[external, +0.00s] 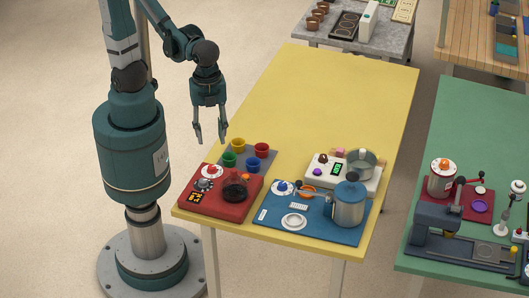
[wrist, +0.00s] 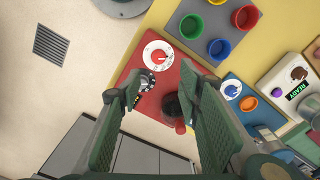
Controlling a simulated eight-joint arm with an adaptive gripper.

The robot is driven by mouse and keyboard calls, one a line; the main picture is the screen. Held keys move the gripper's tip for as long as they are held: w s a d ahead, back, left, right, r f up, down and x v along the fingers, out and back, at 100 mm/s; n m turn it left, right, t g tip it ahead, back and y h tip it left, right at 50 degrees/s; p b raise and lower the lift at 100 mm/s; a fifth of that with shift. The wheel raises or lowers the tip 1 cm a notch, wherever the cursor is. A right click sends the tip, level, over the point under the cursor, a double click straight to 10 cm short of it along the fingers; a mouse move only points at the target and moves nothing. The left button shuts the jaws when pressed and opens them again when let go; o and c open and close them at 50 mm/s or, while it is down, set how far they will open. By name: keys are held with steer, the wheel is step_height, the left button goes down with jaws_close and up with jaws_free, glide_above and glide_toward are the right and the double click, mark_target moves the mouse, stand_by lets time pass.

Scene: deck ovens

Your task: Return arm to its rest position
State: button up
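My gripper (external: 211,133) hangs from my arm with its fingers pointing down, above the left edge of the yellow table (external: 330,100). In the wrist view its two green-padded fingers (wrist: 168,100) are spread apart, with nothing between them. Below the gripper is a red unit (external: 222,200) with a dial and a dark round pot (external: 235,191). The red unit also shows between and beyond the fingers in the wrist view (wrist: 148,102). The gripper is well above it and touches nothing.
A grey board (external: 244,170) holds several coloured cups. A blue unit (external: 267,226) carries a blue-lidded pot (external: 348,203), and a white unit (external: 313,174) stands behind it. The table's far part is clear. A green table (external: 480,120) with devices is at right.

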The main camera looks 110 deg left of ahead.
steer(key=a+r+n+t, duration=0.3)
steer(key=a+r+n, duration=0.2)
steer(key=a, duration=0.3)
steer(key=w+a+r+n+t, duration=0.1)
steer(key=a+r+n+t, duration=0.3)
steer(key=a, duration=0.4)
steer(key=shift+r+n, duration=0.85)
steer(key=shift+n, duration=0.35)
steer(key=shift+w+d, duration=0.1)
steer(key=shift+w, duration=0.05)
